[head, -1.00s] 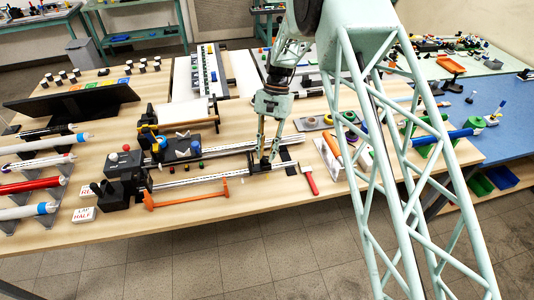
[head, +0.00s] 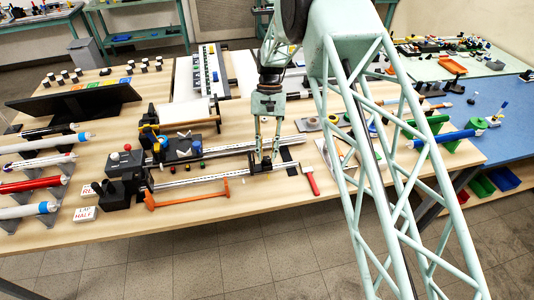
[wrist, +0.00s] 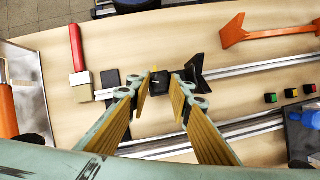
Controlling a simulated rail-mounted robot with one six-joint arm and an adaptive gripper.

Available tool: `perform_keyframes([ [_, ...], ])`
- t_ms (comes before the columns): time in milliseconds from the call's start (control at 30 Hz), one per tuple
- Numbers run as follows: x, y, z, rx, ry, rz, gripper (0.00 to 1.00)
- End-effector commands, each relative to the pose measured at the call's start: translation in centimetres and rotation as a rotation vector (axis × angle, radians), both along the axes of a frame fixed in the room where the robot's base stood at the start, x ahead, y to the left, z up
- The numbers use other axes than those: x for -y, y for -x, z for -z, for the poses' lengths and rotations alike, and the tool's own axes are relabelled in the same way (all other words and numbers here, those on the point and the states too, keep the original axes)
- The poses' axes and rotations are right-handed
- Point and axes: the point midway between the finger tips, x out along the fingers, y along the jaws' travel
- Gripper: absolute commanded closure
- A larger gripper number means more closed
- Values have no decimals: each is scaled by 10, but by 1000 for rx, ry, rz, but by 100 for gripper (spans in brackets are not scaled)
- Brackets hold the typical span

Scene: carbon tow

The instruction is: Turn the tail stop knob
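In the head view the tail stop (head: 262,167) sits near the right end of the rail, partly hidden by the fingers. The mark appears to be on its knob, but the knob's outline is hard to tell. My gripper (wrist: 160,86) is open, with the block showing between its parted fingertips. In the head view my gripper (head: 266,156) points down over the tail stop. I cannot tell whether the fingers touch it.
A red-handled tool (wrist: 76,50) lies just beyond the rail's end. An orange bar handle (head: 187,194) lies in front of the rail.

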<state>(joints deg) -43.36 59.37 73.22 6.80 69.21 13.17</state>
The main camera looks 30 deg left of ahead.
Motion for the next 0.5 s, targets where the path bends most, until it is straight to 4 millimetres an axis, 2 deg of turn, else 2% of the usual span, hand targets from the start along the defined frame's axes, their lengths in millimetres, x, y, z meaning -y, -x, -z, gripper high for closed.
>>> perform_keyframes([
  [133, 0, 0, 0, 0, 0, 0, 68],
  [500, 0, -1, -1, 1, 0, 1, 68],
])
